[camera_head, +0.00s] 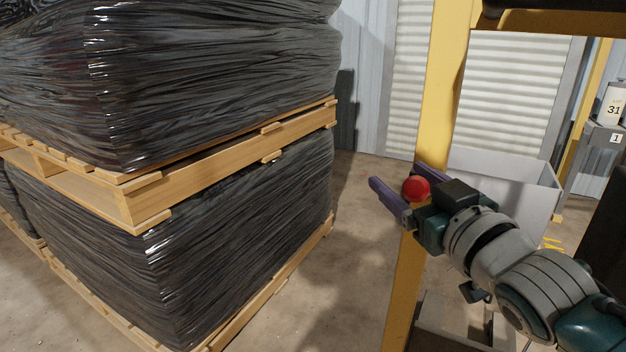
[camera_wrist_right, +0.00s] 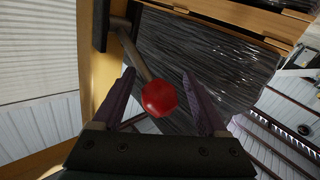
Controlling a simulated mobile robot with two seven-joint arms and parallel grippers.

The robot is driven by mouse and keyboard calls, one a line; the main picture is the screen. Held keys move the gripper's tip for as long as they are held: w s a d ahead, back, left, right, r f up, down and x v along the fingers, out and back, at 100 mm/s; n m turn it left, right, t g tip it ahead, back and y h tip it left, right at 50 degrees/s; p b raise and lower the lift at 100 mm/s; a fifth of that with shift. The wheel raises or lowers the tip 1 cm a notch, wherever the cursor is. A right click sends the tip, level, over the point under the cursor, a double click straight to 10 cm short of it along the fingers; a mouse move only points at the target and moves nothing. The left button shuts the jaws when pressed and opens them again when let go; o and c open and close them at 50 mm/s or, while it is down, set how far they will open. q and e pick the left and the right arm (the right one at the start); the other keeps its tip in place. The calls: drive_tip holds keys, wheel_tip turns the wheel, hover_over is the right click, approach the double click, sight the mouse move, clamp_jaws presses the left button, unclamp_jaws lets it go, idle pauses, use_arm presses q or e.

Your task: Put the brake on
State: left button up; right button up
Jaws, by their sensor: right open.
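The brake shows as a lever with a red ball knob (camera_head: 415,189) beside the yellow post (camera_head: 437,110). In the right wrist view the red knob (camera_wrist_right: 159,98) sits at the end of a thin rod (camera_wrist_right: 132,50) that comes from a dark mount on the yellow frame. My right gripper (camera_head: 396,174) is open, with its purple fingers on either side of the knob. In the wrist view the knob lies between the fingers, with a gap to each side. In the head view the rod is hidden. My left gripper is in neither view.
Black-wrapped bales (camera_head: 240,210) on wooden pallets (camera_head: 230,150) are stacked at the left. A grey bin (camera_head: 505,190) stands behind the post. Bare concrete floor lies between bales and post.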

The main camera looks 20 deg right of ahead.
drive_tip(key=shift+w, duration=0.4)
drive_tip(key=shift+c, duration=0.4)
clamp_jaws()
idle(0.8)
